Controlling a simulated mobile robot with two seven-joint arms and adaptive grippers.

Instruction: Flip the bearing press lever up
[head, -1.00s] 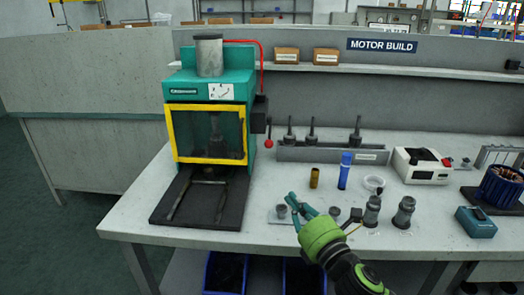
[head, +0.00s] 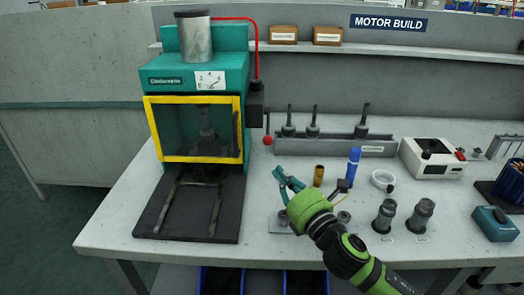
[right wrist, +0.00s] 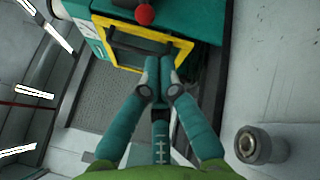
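The bearing press is a teal machine (head: 200,75) with a yellow-framed front window, at the left of the bench in the head view. Its lever is a short dark rod with a red knob (head: 267,140) on the press's right side, and the knob sits low on the rod. The red knob also shows at the top of the right wrist view (right wrist: 144,14). My right gripper (head: 285,178) is in front of and below the knob, apart from it. Its fingertips (right wrist: 159,66) are together with nothing visible between them. My left gripper is out of view.
A black base plate (head: 165,223) extends from the press front. A brass sleeve (head: 319,176), a blue bottle (head: 352,168) and grey cylindrical parts (head: 384,215) stand right of my gripper. A grey rack (head: 345,148) with several dark tools is behind.

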